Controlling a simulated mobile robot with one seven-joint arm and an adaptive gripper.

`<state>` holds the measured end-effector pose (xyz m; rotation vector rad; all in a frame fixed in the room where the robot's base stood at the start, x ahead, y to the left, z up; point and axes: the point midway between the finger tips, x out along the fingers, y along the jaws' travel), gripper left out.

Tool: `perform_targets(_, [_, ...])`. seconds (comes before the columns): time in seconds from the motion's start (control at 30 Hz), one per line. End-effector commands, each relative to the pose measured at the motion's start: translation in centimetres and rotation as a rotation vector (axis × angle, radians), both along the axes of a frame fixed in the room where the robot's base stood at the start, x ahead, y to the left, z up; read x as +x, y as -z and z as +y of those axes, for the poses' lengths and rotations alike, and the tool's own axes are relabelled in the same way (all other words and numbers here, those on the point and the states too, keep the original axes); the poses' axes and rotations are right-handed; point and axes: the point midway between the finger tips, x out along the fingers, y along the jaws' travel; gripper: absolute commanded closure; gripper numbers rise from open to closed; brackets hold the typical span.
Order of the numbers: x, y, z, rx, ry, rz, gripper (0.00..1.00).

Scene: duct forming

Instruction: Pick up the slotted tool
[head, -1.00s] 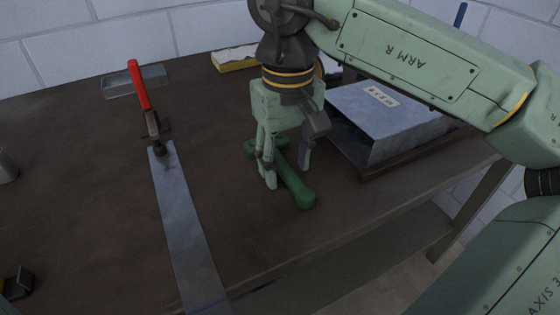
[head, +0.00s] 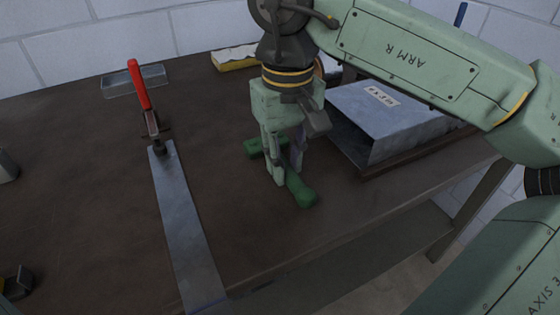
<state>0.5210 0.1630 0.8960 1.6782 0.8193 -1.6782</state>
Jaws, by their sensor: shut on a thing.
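The slotted tool appears to be the green tool (head: 300,190), which has a thick rounded handle toward the table's front and a wider head toward the back left. It lies on or very near the brown table top. My gripper (head: 284,175) points down over the tool's middle, with its fingers shut on either side of the handle. The fingers hide part of the handle, and any slot in the head is too small to make out.
A metal strip (head: 184,220) lies to the left under a red-handled clamp (head: 141,88). A sheet-metal duct (head: 385,115) stands close at right. A shallow metal tray (head: 135,82) and a yellow-sided block (head: 235,59) are at the back. The table's front edge (head: 330,245) is near.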

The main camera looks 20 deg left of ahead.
Motion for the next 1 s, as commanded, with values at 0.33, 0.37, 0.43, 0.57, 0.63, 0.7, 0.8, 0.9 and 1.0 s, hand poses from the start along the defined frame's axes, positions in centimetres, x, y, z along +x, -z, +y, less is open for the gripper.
perform_targets(0.33, [0.0, 0.0, 0.0, 0.001, 0.0, -0.001, 1.0])
perform_targets(0.37, [0.0, 0.0, 0.0, 0.001, 0.0, -0.001, 1.0])
perform_targets(0.43, [0.0, -0.1, 0.0, 0.001, 0.0, -0.001, 1.0])
perform_targets(0.57, [0.0, -0.6, 0.1, 0.002, 0.0, 0.0, 1.0])
perform_targets(0.63, [0.0, -1.2, 0.1, 0.001, -0.001, 0.0, 1.0])
perform_targets(0.7, [0.0, -2.0, 0.1, 0.004, -0.001, 0.0, 1.0])
perform_targets(0.8, [0.0, -3.6, 0.1, 0.004, 0.0, -0.001, 1.0])
perform_targets(0.9, [-1.7, -3.5, -1.0, 0.002, -0.002, -0.001, 1.0])
perform_targets(1.0, [-3.8, -3.8, -2.3, 0.002, -0.002, -0.001, 1.0])
